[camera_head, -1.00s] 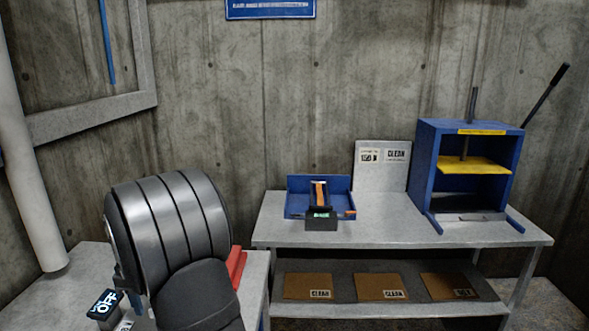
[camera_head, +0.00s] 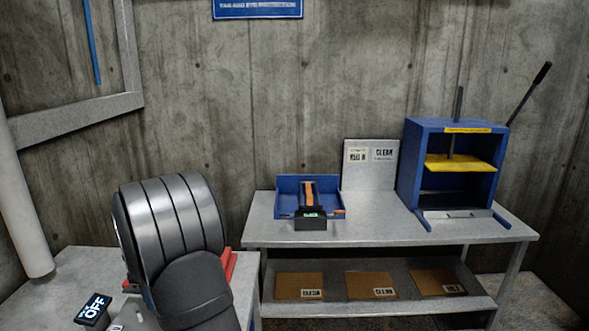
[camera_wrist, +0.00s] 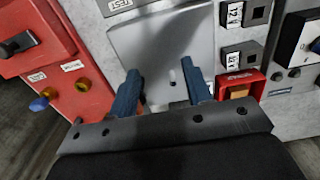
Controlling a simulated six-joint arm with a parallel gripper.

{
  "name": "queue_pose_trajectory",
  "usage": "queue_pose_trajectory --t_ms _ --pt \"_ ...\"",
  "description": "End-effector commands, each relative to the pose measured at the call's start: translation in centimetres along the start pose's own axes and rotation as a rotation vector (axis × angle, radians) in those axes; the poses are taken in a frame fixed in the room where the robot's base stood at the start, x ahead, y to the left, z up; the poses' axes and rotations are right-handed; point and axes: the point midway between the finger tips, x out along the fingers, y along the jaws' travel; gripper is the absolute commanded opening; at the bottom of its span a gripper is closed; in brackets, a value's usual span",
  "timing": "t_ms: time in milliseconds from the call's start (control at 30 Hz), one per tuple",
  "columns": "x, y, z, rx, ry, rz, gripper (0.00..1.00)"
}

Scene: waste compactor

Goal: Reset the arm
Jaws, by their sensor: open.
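My gripper (camera_wrist: 160,95) shows in the wrist view with its two blue fingers apart and nothing between them. It is above a grey plate (camera_wrist: 180,50) on a panel; whether the fingers touch it I cannot tell. In the head view my dark arm links fill the lower left and hide the gripper.
A red box (camera_wrist: 40,55) with knobs is left of the fingers. A red-framed switch (camera_wrist: 240,88) is on the right. In the head view, a grey table (camera_head: 390,228) holds a blue tray (camera_head: 288,200) and a blue press (camera_head: 408,165). An OFF display (camera_head: 92,309) sits lower left.

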Motion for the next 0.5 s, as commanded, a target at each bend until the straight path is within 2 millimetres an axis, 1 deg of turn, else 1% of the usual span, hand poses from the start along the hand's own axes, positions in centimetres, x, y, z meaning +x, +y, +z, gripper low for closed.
queue_pose_trajectory --t_ms 33,200,333,500 --pt "0.5 -0.2 -0.9 -0.002 0.000 0.000 0.45" --pt "1.7 -0.5 -2.9 -0.001 0.000 0.001 0.45" --pt "2.2 -0.6 -3.7 -0.001 0.001 0.001 0.45" --pt "2.4 -0.6 -4.0 0.001 0.001 0.001 0.45"
